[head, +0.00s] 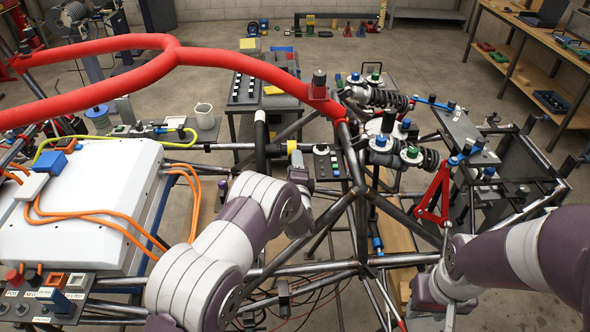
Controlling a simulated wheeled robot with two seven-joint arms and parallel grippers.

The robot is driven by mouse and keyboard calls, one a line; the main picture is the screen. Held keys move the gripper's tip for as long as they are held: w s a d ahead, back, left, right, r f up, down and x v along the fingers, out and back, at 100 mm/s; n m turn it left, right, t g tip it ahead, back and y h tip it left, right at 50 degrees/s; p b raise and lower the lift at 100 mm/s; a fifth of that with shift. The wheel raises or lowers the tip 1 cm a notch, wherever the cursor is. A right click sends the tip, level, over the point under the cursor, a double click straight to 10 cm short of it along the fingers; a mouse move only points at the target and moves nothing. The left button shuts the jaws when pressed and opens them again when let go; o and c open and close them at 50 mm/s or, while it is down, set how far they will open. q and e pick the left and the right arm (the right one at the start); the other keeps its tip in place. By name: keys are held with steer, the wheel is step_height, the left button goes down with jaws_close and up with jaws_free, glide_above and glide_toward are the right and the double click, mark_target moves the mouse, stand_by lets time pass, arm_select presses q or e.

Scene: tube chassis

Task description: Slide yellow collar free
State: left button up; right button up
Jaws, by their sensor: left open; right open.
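A small yellow collar (291,147) sits on a dark horizontal bar in the middle of the head view, next to a small black panel with several knobs. My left gripper (299,166) is just below and right of the collar, very close to it. I cannot tell whether it touches. Its jaws are small, dark and seen from behind, partly hidden by my wrist; it is open. My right gripper (449,314) is low at the right, beside the chassis tubes and far from the collar; it is open, with its fingers partly cut off by the lower edge.
A red padded tube (240,62) arches over the left and centre. A white battery box (90,205) with orange cables lies at left. Shock absorbers (378,98) and a red wishbone (434,192) stand at right. Steel tubes cross around both arms. A workbench (535,50) is at back right.

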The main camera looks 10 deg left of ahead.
arm_select(q)
steer(key=b+v, duration=0.3)
steer(key=v, duration=0.9)
steer(key=shift+s, duration=0.35)
